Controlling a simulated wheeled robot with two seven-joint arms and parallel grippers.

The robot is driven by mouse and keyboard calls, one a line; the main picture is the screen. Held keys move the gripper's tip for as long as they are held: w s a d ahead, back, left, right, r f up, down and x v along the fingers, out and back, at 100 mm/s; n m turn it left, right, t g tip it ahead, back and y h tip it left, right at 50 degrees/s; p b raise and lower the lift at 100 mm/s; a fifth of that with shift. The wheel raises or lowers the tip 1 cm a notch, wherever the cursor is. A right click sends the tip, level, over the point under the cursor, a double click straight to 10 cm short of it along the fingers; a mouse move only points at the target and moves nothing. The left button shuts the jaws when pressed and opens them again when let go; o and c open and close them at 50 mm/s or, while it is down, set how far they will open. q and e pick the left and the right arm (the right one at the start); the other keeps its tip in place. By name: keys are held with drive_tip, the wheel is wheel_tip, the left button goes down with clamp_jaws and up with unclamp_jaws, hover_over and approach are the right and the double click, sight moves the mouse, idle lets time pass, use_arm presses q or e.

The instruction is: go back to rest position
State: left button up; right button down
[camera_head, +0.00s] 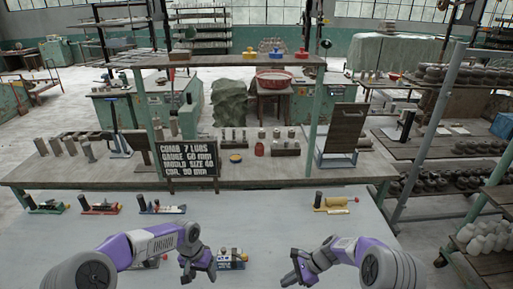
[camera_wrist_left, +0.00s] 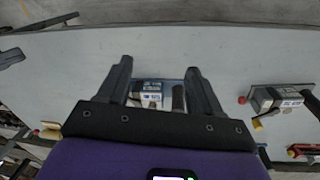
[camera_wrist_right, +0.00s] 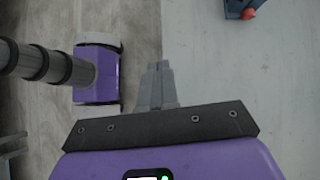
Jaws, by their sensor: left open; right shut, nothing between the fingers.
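My left gripper (camera_head: 199,270) hangs over the front of the pale table (camera_head: 260,215), left of centre. In the left wrist view it (camera_wrist_left: 158,70) is open, with a small printed block on a base (camera_wrist_left: 150,97) showing between its fingers. Whether the fingers touch that block cannot be told. My right gripper (camera_head: 294,270) is right of centre, apart from the left one. In the right wrist view it (camera_wrist_right: 158,68) is shut and empty, near the table's edge, with grey floor to the left.
Small tool sets (camera_head: 231,259) stand on the pale table, one just right of my left gripper. More stand along its back, including a yellow one (camera_head: 335,203). A black sign (camera_head: 187,159) stands on the shelf behind. The table's middle is clear.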

use_arm(q)
drive_tip(key=s+d+f+h+b, duration=0.1)
drive_tip(key=s+d+f, duration=0.25)
drive_tip(key=f, duration=0.25)
drive_tip(key=s+d+f+n+h+b, duration=0.1)
drive_tip(key=s+d+f+b, duration=0.1)
drive_tip(key=s+f, duration=0.25)
drive_tip(key=s+d+f+h+b, duration=0.1)
drive_tip(key=s+d+f, duration=0.2)
drive_tip(key=f, duration=0.3)
use_arm(e)
drive_tip(key=s+d+f+n+h, duration=0.2)
drive_tip(key=s+f+n+h, duration=0.3)
drive_tip(key=s+f, duration=0.9)
use_arm(q)
drive_tip(key=s+f+n+b, duration=0.4)
drive_tip(key=s+f, duration=0.6)
drive_tip(key=s, duration=0.2)
drive_tip(key=shift+s+a+t, duration=0.15)
drive_tip(key=shift+a+t, duration=0.15)
drive_tip(key=shift+t, duration=0.1)
use_arm(e)
drive_tip(key=s+a+f+n+t+y, duration=0.1)
drive_tip(key=s+a+f+n, duration=0.2)
drive_tip(key=s+f+n, duration=0.4)
drive_tip(key=s+n, duration=0.1)
drive_tip(key=s, duration=0.2)
drive_tip(key=shift+n, duration=0.3)
